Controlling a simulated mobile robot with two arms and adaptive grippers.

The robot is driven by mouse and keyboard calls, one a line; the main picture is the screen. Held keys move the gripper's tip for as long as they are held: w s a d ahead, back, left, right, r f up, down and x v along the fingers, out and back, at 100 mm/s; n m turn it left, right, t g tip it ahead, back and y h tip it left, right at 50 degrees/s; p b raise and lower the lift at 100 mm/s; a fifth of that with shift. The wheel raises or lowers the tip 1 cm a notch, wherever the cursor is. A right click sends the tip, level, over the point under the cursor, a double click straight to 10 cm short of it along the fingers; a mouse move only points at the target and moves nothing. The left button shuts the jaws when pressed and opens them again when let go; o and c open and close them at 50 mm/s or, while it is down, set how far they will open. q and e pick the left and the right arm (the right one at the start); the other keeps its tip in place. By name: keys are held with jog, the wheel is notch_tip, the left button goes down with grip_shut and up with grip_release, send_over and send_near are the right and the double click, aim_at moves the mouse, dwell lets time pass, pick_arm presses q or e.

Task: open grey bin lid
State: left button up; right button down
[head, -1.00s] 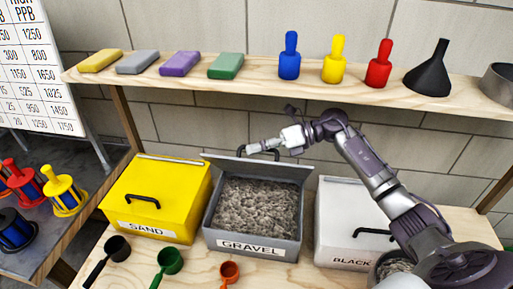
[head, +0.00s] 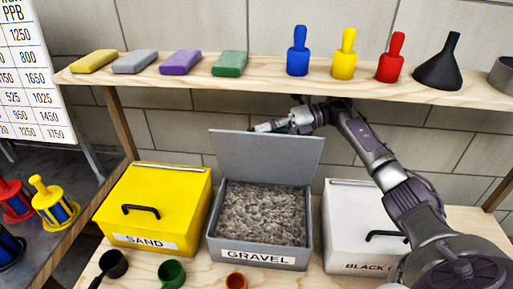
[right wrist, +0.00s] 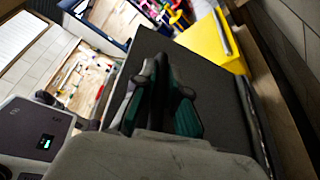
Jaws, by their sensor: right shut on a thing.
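The grey bin (head: 258,256) labelled GRAVEL stands on the wooden bench, with grey gravel (head: 263,211) in it. Its grey lid (head: 266,160) stands raised, nearly upright, at the bin's back edge. My right gripper (head: 262,127) is at the lid's top edge, partly hidden behind it. In the right wrist view the gripper's fingers (right wrist: 160,92) are close together against the dark lid face (right wrist: 218,98). They are shut on the lid's handle, which is mostly hidden. My left gripper is not in view.
The yellow SAND bin (head: 158,204) stands left and the white bin (head: 350,230) right, both shut. Scoops (head: 171,272) lie in front.

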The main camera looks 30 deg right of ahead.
jog(key=w+d+m+y+b, duration=0.1)
jog(key=w+d+b, duration=0.3)
jog(key=b, duration=0.5)
jog(key=shift+w+d+f+m, duration=0.25)
jog(key=shift+w+m, duration=0.25)
jog(key=shift+w, duration=0.4)
jog(key=c, duration=1.2)
grip_release()
notch_tip(320, 180, up, 10)
